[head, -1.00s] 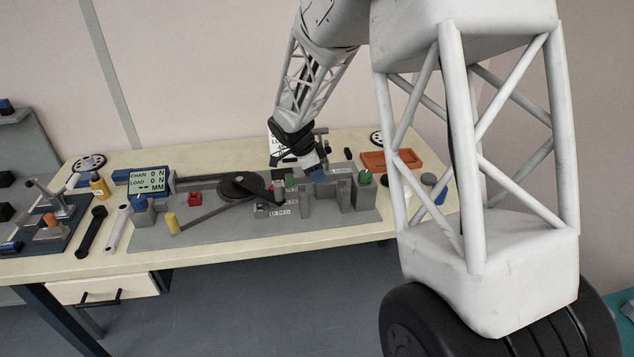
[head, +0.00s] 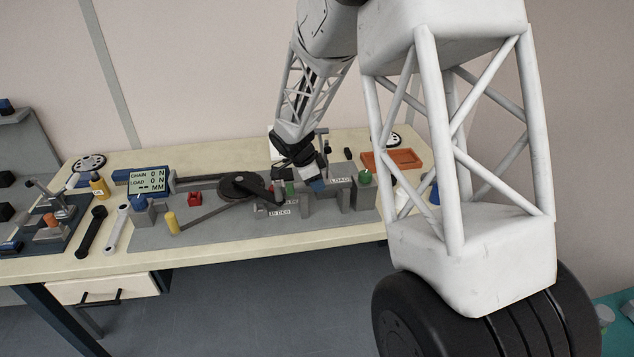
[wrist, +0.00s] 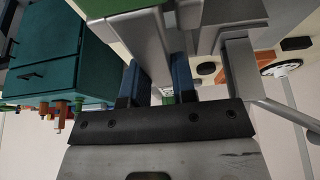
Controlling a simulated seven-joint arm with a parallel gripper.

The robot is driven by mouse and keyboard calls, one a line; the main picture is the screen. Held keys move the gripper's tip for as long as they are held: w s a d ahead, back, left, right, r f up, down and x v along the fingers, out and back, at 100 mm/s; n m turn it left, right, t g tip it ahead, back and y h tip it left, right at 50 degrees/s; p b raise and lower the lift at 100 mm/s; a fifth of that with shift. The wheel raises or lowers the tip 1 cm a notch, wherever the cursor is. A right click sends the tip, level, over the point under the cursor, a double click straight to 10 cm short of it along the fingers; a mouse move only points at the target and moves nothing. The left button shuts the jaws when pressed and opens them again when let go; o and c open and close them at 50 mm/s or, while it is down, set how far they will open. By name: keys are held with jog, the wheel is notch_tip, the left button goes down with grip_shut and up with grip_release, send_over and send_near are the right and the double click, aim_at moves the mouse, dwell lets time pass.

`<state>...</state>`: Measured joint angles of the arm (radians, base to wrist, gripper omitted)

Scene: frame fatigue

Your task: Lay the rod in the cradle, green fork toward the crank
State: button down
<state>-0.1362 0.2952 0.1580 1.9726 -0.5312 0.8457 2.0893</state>
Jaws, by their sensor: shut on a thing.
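My gripper (head: 318,184) with blue fingertips is low over the grey fixture, right of the crank. It also shows in the wrist view (wrist: 158,72), its blue fingers closed on a grey part. That part looks like the rod (wrist: 173,42), though most of it is hidden. A small green piece (head: 290,187), possibly the green fork, shows just left of the fingertips, on the crank side. The crank (head: 240,186) is a dark disc with a dark arm reaching right. The cradle looks to be among the grey blocks (head: 345,199) under and right of the gripper; I cannot tell whether the rod touches it.
A green knob (head: 365,177) tops the right-hand block. An orange tray (head: 404,159) is behind right. A red block (head: 195,199), yellow post (head: 172,222) and display (head: 147,182) stand left. Wrenches (head: 92,231) lie at the bench's left. My arm hides the right end.

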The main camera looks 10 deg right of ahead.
jog(key=shift+f, duration=0.55)
jog(key=c, duration=0.9)
grip_release()
jog(key=shift+r, duration=0.1)
jog(key=shift+r, duration=0.5)
jog(key=v, duration=1.2)
jog(key=shift+a, duration=0.1)
